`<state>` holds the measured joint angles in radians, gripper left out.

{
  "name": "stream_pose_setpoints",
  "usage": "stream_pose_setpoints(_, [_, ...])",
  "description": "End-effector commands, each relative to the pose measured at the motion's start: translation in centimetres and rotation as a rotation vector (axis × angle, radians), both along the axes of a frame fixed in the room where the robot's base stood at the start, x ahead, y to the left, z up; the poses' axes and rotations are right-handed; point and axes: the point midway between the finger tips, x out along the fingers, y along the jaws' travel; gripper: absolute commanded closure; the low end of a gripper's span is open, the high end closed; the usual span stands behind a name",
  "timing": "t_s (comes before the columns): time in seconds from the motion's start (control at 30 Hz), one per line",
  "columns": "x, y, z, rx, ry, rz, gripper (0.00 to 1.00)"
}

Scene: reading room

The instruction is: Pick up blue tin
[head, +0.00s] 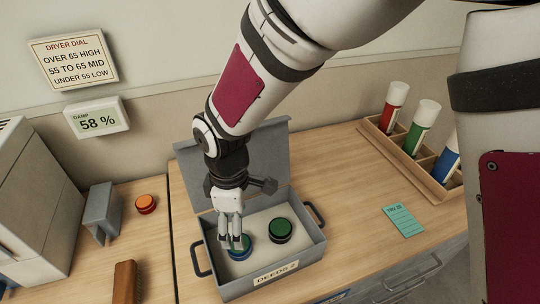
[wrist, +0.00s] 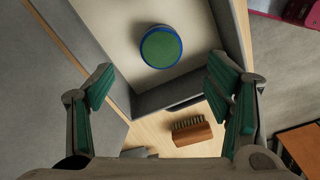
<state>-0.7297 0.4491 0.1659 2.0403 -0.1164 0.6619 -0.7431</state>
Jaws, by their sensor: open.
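The blue tin (head: 240,252) is round and sits inside the open grey metal box (head: 318,246), near its front left. My gripper (head: 234,240) points down over the blue tin and hides part of it. In the wrist view my gripper (wrist: 158,68) is open, with nothing between its green-padded fingers. There a round tin with a blue rim and green top (wrist: 160,47) lies on the pale box floor, just ahead of the fingertips and apart from them. A green-topped dark tin (head: 280,229) sits to the right of the blue tin in the box.
The box's raised lid (head: 260,150) stands behind, and its walls are close around the tins. A brush (head: 124,282) lies left of the box; it also shows in the wrist view (wrist: 191,130). An orange button (head: 146,204) and tube rack (head: 405,160) stand farther off.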

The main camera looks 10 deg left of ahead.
Motion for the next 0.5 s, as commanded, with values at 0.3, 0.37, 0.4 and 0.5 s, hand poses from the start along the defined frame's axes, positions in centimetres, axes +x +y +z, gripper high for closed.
stream_pose_setpoints(0.3, [0.0,0.0,-4.2,0.000,0.000,0.000,0.27])
stream_pose_setpoints(0.37, [0.0,0.0,-4.4,-0.001,0.000,-0.001,0.27])
stream_pose_setpoints(0.4, [-0.1,0.0,-4.7,-0.001,0.001,0.000,0.27])
stream_pose_setpoints(0.5, [-0.2,0.0,-5.8,-0.002,0.002,-0.001,0.27])
